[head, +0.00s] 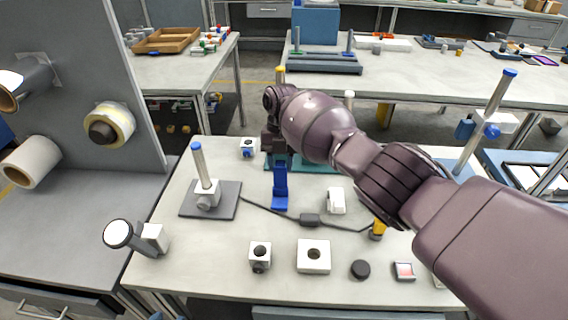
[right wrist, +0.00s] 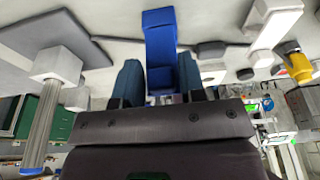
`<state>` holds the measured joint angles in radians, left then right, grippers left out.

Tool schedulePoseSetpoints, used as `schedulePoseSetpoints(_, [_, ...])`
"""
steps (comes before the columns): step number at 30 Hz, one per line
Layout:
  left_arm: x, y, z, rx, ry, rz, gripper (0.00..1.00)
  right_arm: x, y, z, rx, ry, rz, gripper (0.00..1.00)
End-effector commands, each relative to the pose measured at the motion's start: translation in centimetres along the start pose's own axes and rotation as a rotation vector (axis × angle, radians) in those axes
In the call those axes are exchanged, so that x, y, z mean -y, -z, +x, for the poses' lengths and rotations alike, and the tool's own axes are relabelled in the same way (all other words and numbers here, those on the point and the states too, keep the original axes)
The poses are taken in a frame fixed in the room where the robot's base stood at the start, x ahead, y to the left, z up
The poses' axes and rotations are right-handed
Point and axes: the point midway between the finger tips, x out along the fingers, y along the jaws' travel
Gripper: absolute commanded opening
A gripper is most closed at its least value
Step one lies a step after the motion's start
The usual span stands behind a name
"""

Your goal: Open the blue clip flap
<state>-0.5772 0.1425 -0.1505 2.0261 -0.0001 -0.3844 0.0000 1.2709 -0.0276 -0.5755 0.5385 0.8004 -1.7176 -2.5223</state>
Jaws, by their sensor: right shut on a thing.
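The blue clip (head: 280,187) stands on the worktable near its middle, below my right gripper, and its long flat blue part points toward the front of the table. My right gripper (head: 278,153) reaches down over the clip's back end. In the right wrist view, the blue clip (right wrist: 160,38) runs up from between the two dark fingers of my right gripper (right wrist: 161,84), which are closed on its blue flap. The fingers hide part of the flap, and I cannot tell how far it is raised. My left gripper is not in view.
A post on a grey base (head: 225,204) stands left of the clip. A white block with a hole (head: 313,257), a small white holder (head: 336,200) and a black cable joint (head: 310,220) lie in front and to the right. The front left of the table (head: 195,262) is clear.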

Motion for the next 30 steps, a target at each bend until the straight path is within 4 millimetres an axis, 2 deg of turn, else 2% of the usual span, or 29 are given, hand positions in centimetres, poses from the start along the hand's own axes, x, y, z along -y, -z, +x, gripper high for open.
schedulePoseSetpoints(11, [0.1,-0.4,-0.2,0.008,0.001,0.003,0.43,0.0,0.0,0.1,-0.004,0.002,0.003,0.0])
schedulePoseSetpoints(12, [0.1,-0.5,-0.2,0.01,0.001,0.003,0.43,0.0,0.0,0.1,-0.004,0.002,0.003,0.39])
schedulePoseSetpoints(15, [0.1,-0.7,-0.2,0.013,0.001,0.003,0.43,0.0,0.0,0.1,-0.003,0.002,0.002,0.53])
schedulePoseSetpoints(25, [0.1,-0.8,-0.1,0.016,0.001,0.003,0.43,0.0,0.0,-0.2,-0.002,0.001,0.001,0.53])
schedulePoseSetpoints(30, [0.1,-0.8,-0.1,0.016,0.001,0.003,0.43,-0.1,-0.1,-2.2,0.001,0.0,0.001,0.53])
